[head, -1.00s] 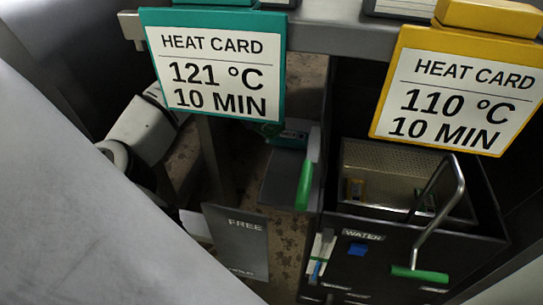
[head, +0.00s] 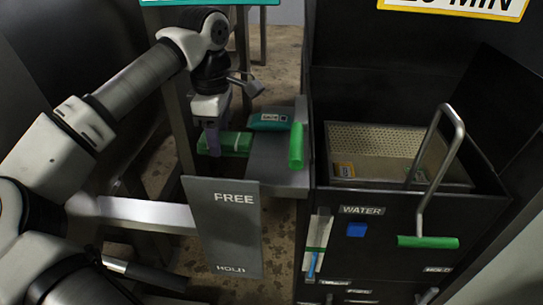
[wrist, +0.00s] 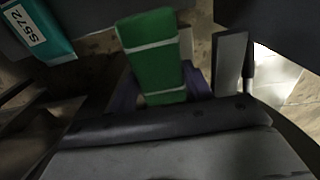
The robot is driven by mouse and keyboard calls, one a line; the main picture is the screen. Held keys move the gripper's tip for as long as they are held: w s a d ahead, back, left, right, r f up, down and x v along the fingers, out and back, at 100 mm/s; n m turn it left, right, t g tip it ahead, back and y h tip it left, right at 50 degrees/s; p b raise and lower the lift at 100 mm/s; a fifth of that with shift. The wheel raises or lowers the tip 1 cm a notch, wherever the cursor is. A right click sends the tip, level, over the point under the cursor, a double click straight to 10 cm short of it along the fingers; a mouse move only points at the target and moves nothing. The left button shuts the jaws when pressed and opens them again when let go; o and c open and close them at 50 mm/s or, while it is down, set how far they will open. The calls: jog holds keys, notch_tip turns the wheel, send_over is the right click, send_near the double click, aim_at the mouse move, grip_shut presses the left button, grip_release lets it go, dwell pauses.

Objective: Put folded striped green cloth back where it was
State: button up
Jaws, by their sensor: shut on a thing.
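The folded green cloth with pale stripes (head: 238,142) is in my gripper (head: 212,140), left of a small grey shelf. In the wrist view the cloth (wrist: 152,48) lies between the purple fingers of my gripper (wrist: 160,92), which are shut on it. The cloth sticks out well past the fingers. It appears level in the head view, held beside the shelf's left edge; I cannot tell whether it touches the shelf. Its far underside is hidden.
A teal labelled packet (head: 270,121) lies on the grey shelf (head: 280,176); it also shows in the wrist view (wrist: 42,32). A grey FREE/HOLD panel (head: 222,228) stands in front. At right are a green handle (head: 296,146) and a black WATER cabinet (head: 385,275) holding a mesh basket (head: 385,135).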

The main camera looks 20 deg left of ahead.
send_over(273, 166)
jog(key=a, duration=0.1)
jog(key=f, duration=0.1)
jog(key=d+f+b, duration=0.1)
jog(key=f, duration=0.1)
jog(key=shift+f, duration=0.25)
jog(key=shift+f+b, duration=0.25)
jog(key=shift+b, duration=0.05)
jog(key=o, duration=0.9)
jog(key=shift+r+p, duration=0.85)
jog(key=shift+r, duration=3.15)
